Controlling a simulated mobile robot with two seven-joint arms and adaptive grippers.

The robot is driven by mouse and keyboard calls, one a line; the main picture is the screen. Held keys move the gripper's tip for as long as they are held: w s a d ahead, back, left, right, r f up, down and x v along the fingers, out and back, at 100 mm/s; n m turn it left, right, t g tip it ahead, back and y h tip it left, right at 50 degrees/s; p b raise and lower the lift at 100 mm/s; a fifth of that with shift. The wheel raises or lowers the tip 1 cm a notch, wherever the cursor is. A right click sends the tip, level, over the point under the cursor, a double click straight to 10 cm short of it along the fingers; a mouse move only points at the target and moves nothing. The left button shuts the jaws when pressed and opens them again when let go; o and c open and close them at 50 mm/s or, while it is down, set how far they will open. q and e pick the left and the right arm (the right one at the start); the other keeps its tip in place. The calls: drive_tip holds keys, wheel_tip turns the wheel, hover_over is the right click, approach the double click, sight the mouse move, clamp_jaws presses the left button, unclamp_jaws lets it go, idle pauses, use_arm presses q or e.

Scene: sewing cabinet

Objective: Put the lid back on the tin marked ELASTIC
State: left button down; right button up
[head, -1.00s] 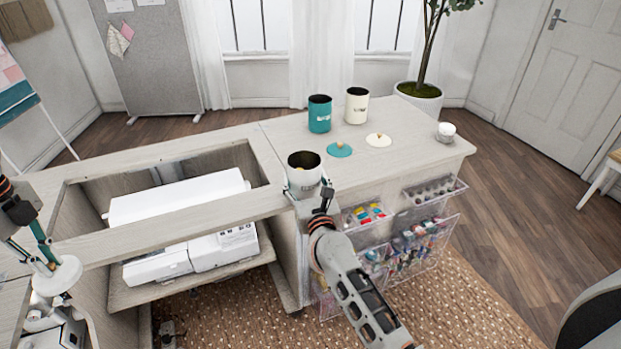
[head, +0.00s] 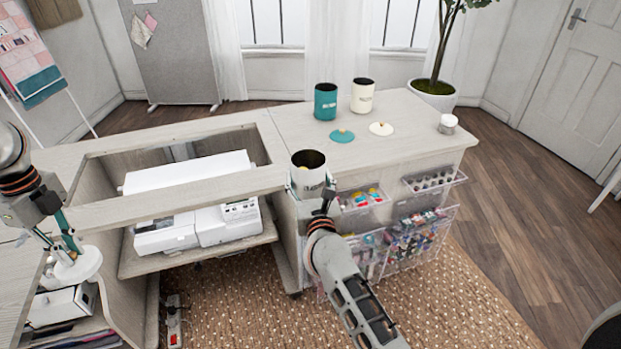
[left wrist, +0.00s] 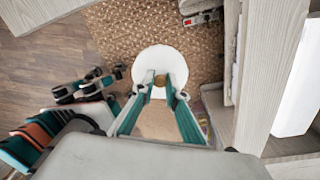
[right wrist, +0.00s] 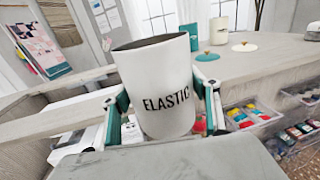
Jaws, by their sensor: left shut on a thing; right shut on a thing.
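The white tin marked ELASTIC (right wrist: 160,85) is upright and open at the top. My right gripper (right wrist: 165,100) is shut around its sides. In the head view the tin (head: 308,178) is at the front edge of the cabinet top, and something yellow shows inside. A white round lid (left wrist: 158,68) with a brass-coloured knob is held by the knob in my left gripper (left wrist: 160,80). In the head view the lid (head: 79,265) hangs under my left gripper (head: 68,248) at the far left, well apart from the tin.
A teal tin (head: 325,103) and a cream tin (head: 362,96) stand open at the back, with a teal lid (head: 342,135) and a cream lid (head: 381,128) before them. The sewing machine (head: 190,175) sits in the cabinet opening; clear bins (head: 420,235) hang in front.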

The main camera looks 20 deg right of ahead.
drive_tip(key=shift+r, duration=0.1)
drive_tip(key=o, duration=0.4)
drive_tip(key=c, duration=0.8)
drive_tip(key=shift+o, duration=0.2)
